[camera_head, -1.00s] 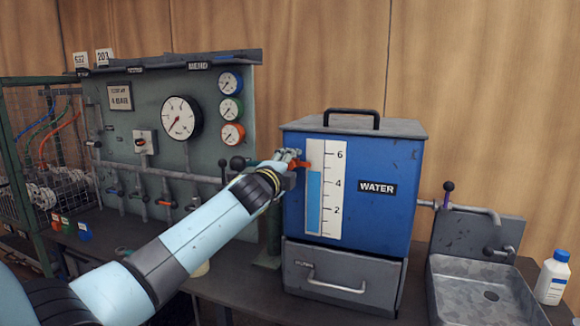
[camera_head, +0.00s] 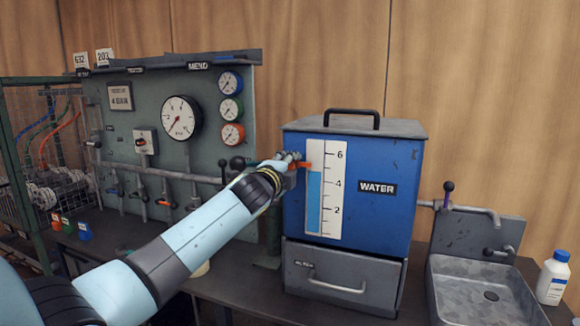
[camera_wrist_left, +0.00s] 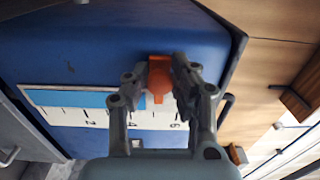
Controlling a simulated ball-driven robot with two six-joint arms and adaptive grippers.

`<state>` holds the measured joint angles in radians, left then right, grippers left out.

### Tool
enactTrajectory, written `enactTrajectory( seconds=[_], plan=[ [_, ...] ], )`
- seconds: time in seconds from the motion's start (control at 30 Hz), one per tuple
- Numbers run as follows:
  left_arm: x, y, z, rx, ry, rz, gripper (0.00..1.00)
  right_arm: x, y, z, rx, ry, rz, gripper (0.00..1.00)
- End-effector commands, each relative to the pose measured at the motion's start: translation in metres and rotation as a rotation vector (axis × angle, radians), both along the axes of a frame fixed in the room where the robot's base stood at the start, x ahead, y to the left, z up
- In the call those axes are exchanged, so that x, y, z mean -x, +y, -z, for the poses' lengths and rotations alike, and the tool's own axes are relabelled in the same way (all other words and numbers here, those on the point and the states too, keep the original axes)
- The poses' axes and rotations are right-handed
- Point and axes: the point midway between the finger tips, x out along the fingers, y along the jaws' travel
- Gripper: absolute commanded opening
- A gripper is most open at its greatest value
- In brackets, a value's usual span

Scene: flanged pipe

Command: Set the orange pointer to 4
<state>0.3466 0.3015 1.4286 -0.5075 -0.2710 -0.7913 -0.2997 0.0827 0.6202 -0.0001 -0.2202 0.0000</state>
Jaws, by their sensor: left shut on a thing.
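The orange pointer (camera_head: 303,165) sits at the left edge of the white scale (camera_head: 334,225) on the front of the blue water tank (camera_head: 385,215). It stands between the 4 and 6 marks, near 5, slightly above the top of the light blue column (camera_head: 314,200). My left gripper (camera_head: 292,160) is at the pointer. In the left wrist view, the pointer (camera_wrist_left: 158,78) is between the two fingers of my left gripper (camera_wrist_left: 160,80), which is shut on it. The fingers partly cover its sides. My right gripper is not in view.
A grey drawer (camera_head: 340,285) with a handle is below the tank. A tap (camera_head: 448,190) and metal sink (camera_head: 485,290) are at right, beside a white bottle (camera_head: 553,278). A gauge panel (camera_head: 150,100) with pipes and valves stands behind my left arm.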

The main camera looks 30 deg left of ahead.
Motion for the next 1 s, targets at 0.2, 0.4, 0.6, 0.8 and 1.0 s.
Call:
enactTrajectory(
  seconds=[0.2,0.4,0.6,0.8,1.0],
  plan=[
    [0.0,0.0,0.026,0.0,0.002,0.0,0.0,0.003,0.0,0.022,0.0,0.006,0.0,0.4],
    [0.0,0.0,0.048,0.001,0.003,-0.001,0.0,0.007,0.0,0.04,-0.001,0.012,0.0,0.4],
    [0.0,0.0,0.043,0.0,0.001,-0.001,0.0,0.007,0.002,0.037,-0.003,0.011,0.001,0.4],
    [0.0,0.0,0.043,0.0,0.0,-0.001,0.42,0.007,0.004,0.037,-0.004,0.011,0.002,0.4],
    [0.0,0.0,0.043,0.0,0.0,0.0,0.47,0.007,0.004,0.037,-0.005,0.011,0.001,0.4]
  ],
)
